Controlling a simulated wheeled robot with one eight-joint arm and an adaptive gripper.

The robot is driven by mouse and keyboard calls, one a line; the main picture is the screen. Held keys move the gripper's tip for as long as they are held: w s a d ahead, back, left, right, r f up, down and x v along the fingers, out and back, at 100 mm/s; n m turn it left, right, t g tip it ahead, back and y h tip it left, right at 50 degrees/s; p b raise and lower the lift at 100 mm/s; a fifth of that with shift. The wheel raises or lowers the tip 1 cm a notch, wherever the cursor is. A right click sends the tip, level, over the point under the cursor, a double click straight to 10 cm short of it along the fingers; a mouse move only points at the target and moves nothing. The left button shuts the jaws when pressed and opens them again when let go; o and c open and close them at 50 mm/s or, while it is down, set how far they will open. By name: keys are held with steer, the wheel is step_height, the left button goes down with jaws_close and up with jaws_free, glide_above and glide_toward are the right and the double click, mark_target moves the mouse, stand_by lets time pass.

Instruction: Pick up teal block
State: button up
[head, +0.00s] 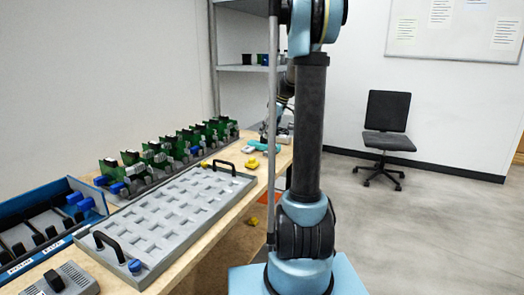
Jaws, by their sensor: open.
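A teal block (264,146) lies on the far right part of the wooden bench, near its edge, in the head view. My gripper (269,131) is a small dark shape just above and behind the block, partly hidden by my upright arm link and a grey post. Its jaws are open. I see nothing held in them. I cannot tell whether the fingers touch the block.
A grey tray (172,222) with square pockets and black handles fills the bench's middle. Green circuit-board units (155,158) line the back. A blue bin (60,212) stands at the left. Yellow pieces (252,163) lie near the block. An office chair (387,135) stands at the right on open floor.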

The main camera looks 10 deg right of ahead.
mark_target(264, 143)
steer(key=shift+x, duration=3.1)
steer(key=shift+c, duration=0.3)
steer(key=c, duration=1.2)
